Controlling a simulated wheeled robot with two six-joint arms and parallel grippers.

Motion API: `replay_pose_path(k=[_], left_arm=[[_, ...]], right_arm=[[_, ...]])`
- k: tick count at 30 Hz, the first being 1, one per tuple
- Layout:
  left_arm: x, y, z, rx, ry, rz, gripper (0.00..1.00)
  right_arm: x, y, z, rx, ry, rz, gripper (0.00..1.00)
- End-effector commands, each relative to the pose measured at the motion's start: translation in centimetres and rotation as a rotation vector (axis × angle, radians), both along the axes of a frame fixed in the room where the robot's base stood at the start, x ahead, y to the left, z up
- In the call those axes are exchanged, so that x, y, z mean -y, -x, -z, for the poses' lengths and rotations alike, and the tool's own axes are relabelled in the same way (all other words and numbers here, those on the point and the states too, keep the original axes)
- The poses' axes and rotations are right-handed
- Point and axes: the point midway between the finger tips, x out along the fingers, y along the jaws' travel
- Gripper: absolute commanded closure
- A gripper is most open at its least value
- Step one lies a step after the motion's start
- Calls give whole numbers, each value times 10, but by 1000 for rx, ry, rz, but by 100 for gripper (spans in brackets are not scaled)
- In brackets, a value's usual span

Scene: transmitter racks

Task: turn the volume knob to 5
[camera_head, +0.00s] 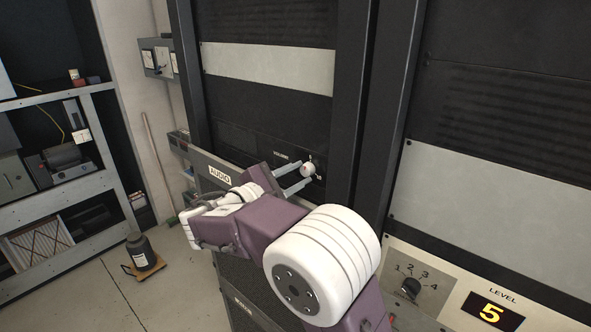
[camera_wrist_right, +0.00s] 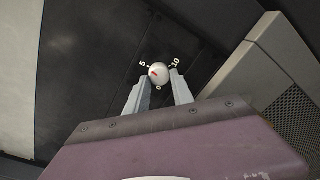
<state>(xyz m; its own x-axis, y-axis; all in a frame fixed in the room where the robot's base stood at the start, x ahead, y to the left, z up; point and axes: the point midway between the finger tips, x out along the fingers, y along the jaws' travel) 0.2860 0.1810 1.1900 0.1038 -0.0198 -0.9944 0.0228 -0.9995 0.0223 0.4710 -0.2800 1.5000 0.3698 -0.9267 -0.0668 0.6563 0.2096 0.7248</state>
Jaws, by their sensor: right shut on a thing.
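The white round volume knob (camera_head: 308,170) sits on a dark panel of the rack marked AUDIO. In the right wrist view the knob (camera_wrist_right: 160,70) shows a red mark on its left side, with 5 at upper left, 10 at upper right and 0 below. The mark lies on the side of the 5, but I cannot tell the exact setting. My right gripper (camera_head: 304,173) is shut on the knob, one finger on each side; the fingers also show in the wrist view (camera_wrist_right: 161,77). My left gripper is not in view.
A selector knob (camera_head: 411,287) numbered 1 to 4 and a LEVEL display (camera_head: 488,311) reading 5 are on the rack at right. The AUDIO plate (camera_head: 219,175) is beside my right wrist.

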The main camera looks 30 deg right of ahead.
Motion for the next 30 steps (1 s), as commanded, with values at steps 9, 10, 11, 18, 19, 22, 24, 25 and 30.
replay_pose_path(k=[9,10,11,18,19,22,24,25,30], left_arm=[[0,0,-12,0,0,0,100],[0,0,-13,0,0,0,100],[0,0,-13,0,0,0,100],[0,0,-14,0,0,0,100],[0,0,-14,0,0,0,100],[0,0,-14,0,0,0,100],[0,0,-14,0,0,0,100],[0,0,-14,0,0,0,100],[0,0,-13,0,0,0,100]], right_arm=[[1,0,-6,-98,52,1,100],[1,0,-6,-102,54,1,100],[1,0,-6,-107,56,2,100],[1,0,-6,-122,63,2,100],[1,0,-6,-122,63,2,100],[1,0,-6,-121,62,2,100],[1,0,-6,-121,62,2,100],[1,0,-6,-121,62,2,100],[1,0,-5,-123,60,2,49]])
